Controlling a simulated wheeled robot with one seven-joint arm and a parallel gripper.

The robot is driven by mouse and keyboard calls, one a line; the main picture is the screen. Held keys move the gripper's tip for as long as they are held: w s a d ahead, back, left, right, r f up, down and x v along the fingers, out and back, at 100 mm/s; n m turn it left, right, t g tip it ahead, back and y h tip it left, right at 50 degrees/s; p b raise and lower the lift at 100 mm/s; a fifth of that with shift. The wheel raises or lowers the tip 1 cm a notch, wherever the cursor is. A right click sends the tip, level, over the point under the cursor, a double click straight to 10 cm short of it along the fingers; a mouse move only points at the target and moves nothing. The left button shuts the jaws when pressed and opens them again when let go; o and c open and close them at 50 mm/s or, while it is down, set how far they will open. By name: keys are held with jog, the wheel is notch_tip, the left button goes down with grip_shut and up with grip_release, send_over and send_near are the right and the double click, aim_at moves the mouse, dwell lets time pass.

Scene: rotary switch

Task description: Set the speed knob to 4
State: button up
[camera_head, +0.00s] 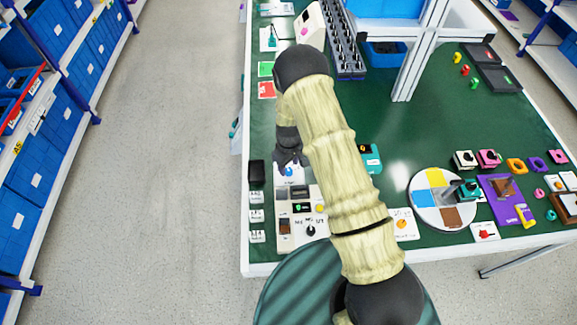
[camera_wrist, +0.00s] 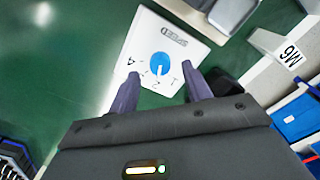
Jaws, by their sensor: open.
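The speed knob (camera_wrist: 159,62) is a round blue dial on a white panel (camera_wrist: 180,35) marked SPEED. Small marks stand around its near side, one of which looks like a 4; which mark the knob points to is too small to tell. In the head view the blue knob (camera_head: 289,171) shows just below my gripper (camera_head: 290,158), partly hidden. In the wrist view my gripper (camera_wrist: 161,90) is open and empty, its two fingers spread at the panel's near edge, either side of the knob's line. I see no contact with the knob.
A control panel (camera_head: 284,240) with a dark knob and buttons lies nearer on the green table (camera_head: 340,250). Small white switches (camera_head: 256,215) and a black block (camera_head: 256,173) stand to its left. A turntable (camera_head: 425,205) lies right. My arm hides part of the table.

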aim_at(288, 170)
jog(key=shift+f, duration=1.25)
jog(key=c, duration=1)
